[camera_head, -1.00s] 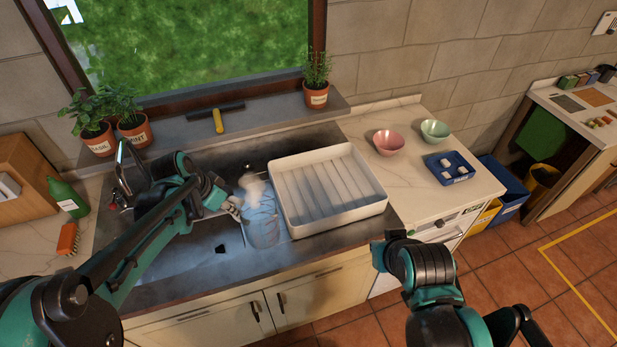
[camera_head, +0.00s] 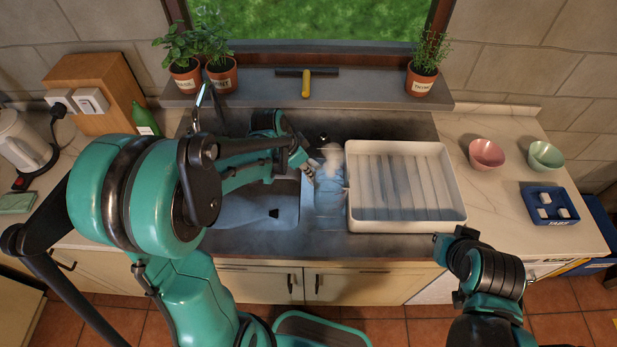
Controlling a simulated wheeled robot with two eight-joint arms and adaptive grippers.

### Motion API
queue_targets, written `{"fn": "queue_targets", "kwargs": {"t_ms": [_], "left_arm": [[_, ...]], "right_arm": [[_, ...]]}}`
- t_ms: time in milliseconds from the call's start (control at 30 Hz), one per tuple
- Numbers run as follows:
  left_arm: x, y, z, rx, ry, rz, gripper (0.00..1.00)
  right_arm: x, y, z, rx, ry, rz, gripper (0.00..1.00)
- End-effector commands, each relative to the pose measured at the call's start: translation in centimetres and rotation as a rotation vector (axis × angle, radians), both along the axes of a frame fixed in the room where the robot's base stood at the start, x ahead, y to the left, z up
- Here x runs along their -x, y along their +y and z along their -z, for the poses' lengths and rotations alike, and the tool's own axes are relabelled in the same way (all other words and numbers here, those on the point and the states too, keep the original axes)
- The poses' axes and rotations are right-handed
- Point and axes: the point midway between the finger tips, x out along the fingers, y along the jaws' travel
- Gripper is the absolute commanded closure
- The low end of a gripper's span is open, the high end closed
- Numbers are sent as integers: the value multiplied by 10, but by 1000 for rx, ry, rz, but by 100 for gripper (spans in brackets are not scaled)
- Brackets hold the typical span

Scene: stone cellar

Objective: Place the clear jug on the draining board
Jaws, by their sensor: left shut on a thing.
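The clear jug (camera_head: 328,192) is bluish and see-through, with a pale blurred top. It is upright, as far as I can tell, just left of the draining board. My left gripper (camera_head: 309,172) is shut on its upper left side. The draining board (camera_head: 410,218) is a white ribbed tray with a raised rim, right of the sink, and it is empty. I cannot tell whether the jug's base touches the surface below. My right gripper (camera_head: 442,243) is in front of the tray's front right corner, its fingers too unclear to read.
The sink (camera_head: 245,212) lies left of the jug. Potted herbs (camera_head: 186,80) and a yellow-handled squeegee (camera_head: 306,85) are on the sill. Pink (camera_head: 487,156) and green (camera_head: 546,156) bowls and a blue tray (camera_head: 549,218) stand right. A kettle (camera_head: 22,142) stands far left.

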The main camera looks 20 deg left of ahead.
Motion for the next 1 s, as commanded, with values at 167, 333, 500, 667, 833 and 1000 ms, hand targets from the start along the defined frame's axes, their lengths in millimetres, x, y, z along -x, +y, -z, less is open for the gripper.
{"fn": "queue_targets", "kwargs": {"t_ms": [167,333,500,667,833,1000], "left_arm": [[0,0,22,2,0,-1,100],[0,0,36,2,0,-1,100],[0,0,35,2,0,-1,100],[0,0,38,0,0,0,80],[0,0,37,0,0,0,65],[0,0,37,0,0,0,65]], "right_arm": [[0,0,7,0,0,0,100],[0,0,11,0,0,0,100],[0,0,10,0,0,0,100],[0,0,13,0,0,0,100],[0,0,12,0,0,0,100],[0,0,12,0,0,0,100]]}}
